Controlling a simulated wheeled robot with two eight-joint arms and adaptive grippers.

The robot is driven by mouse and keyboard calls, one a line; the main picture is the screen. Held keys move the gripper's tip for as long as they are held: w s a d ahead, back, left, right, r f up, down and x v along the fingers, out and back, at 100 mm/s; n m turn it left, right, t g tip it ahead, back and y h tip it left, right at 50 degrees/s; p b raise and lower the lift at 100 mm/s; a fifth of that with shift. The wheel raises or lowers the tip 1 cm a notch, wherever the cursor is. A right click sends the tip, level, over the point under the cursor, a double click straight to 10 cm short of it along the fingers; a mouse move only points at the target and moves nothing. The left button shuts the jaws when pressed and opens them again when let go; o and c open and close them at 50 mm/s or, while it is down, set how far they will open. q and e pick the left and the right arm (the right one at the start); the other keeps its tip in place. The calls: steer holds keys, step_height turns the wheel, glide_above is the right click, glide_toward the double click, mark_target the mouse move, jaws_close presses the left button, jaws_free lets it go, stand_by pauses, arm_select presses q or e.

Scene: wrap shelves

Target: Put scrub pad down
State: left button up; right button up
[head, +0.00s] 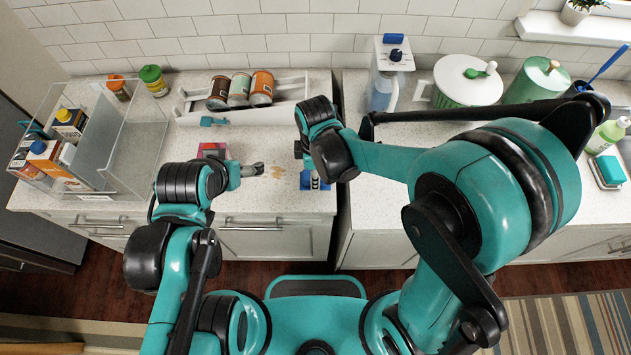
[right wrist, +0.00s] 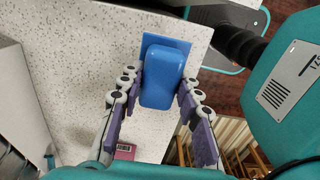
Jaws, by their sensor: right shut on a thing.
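The blue scrub pad (right wrist: 168,78), a rounded block on a flat blue base, sits between the purple-padded fingers of my right gripper (right wrist: 160,100) in the right wrist view. The gripper is shut on it, over the counter near its edge. In the head view the pad (head: 314,182) shows as a small blue patch at the counter's front right corner, partly hidden by my right gripper (head: 308,168). I cannot tell whether the pad touches the counter.
A red box (head: 212,150) stands behind my left gripper. A white rack (head: 244,116) holds several cans. A clear bin (head: 140,150) with cartons stands left.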

steer(key=shift+f+b, duration=0.55)
steer(key=shift+f, duration=1.35)
steer(key=shift+f, duration=0.2)
steer(key=o, duration=1.1)
steer(key=shift+r, duration=0.15)
steer(key=shift+r, duration=0.25)
step_height(320, 180, up, 12)
steer(key=p, duration=0.3)
steer(key=shift+f, duration=0.15)
